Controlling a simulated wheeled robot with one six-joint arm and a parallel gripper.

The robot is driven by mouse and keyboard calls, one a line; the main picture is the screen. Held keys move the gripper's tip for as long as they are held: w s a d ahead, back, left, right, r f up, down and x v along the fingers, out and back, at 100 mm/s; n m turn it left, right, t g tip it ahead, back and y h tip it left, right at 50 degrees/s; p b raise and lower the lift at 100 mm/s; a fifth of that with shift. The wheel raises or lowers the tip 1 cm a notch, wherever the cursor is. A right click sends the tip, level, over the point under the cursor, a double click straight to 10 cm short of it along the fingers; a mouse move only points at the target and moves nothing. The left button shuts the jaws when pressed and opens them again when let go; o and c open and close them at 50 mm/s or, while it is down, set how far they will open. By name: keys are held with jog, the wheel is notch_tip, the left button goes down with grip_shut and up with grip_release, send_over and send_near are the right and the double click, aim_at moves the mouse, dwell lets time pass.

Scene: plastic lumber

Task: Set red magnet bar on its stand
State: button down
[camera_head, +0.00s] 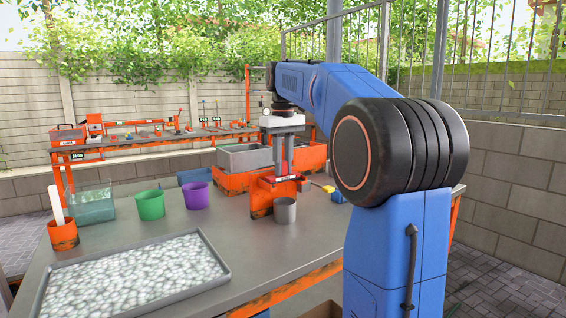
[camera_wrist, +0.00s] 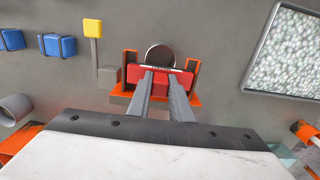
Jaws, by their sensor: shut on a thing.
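The red magnet bar (camera_wrist: 166,84) shows in the wrist view across the tips of my gripper (camera_wrist: 163,76), whose two fingers are shut on it. The bar lies between the two uprights of the orange stand (camera_wrist: 130,66). In the head view my gripper (camera_head: 283,172) points straight down over the orange stand (camera_head: 261,197) near the middle of the table. The bar is mostly hidden there by the fingers and the stand. I cannot tell whether the bar rests on the stand or hangs just above it.
A grey cup (camera_head: 285,211) stands right by the stand. A yellow-ended tool (camera_wrist: 93,29) lies beside it. A green cup (camera_head: 150,205), a purple cup (camera_head: 197,195) and a tray of pale pellets (camera_head: 130,278) are to the left. Orange and grey bins (camera_head: 244,158) stand behind.

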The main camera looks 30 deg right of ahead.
jog(key=c, duration=1.5)
grip_release()
notch_tip(320, 180, up, 12)
